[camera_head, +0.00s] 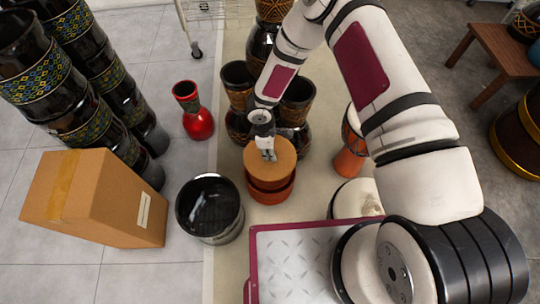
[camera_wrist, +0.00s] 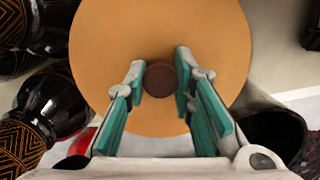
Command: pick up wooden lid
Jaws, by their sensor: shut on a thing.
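The wooden lid (camera_head: 286,153) is a round, light tan disc at the middle of the head view, over a reddish-brown round container (camera_head: 271,190). I cannot tell whether the lid rests on it or sits slightly above. In the wrist view the lid (camera_wrist: 205,40) fills the upper middle, with a small dark brown knob (camera_wrist: 160,78) at its centre. My gripper (camera_head: 268,156) points down onto the lid from above. In the wrist view its teal-padded fingers (camera_wrist: 160,75) stand on both sides of the knob, shut on it.
A black glossy bowl (camera_head: 209,207) stands left of the container, with a cardboard box (camera_head: 98,198) farther left. A red vase (camera_head: 196,118) stands beyond. Dark goblet drums (camera_head: 238,90) crowd behind my gripper. An orange drum (camera_head: 351,150) stands to the right.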

